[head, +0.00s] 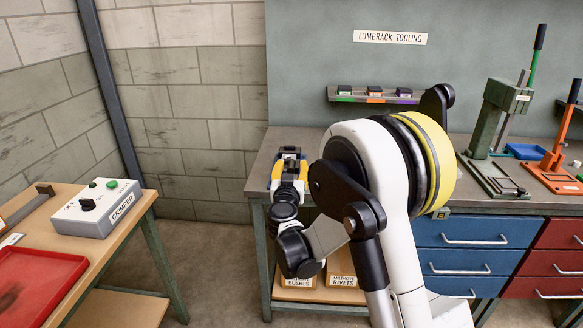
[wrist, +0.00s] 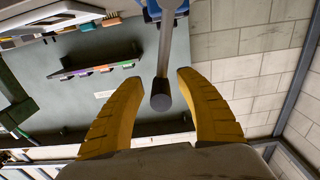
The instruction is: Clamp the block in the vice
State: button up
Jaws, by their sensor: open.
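My gripper (head: 290,168) is at the left end of the grey workbench, with its yellow fingers pointing away from me. In the wrist view my gripper (wrist: 158,77) is open, one finger on each side of a grey rod (wrist: 166,45) with a dark round end (wrist: 161,102). The rod runs to a blue body (wrist: 168,7) at the top edge, which looks like part of the vice. I see a gap between each finger and the rod. In the head view my gripper and arm hide most of the vice. I cannot make out the block.
A green press (head: 500,110) and an orange press (head: 556,160) stand on the workbench (head: 470,140) to the right, beside a blue tray (head: 527,152). A wall shelf (head: 375,97) holds small blocks. A crimper box (head: 97,208) and red tray (head: 35,285) are on the left table.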

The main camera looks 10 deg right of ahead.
jog(key=shift+x, duration=0.95)
grip_shut()
jog(key=shift+s+d+f+b, duration=0.2)
jog(key=shift+s+d+b, duration=0.15)
jog(key=shift+d, duration=0.2)
grip_release()
jog(key=shift+w, duration=0.1)
jog(key=v, duration=1.2)
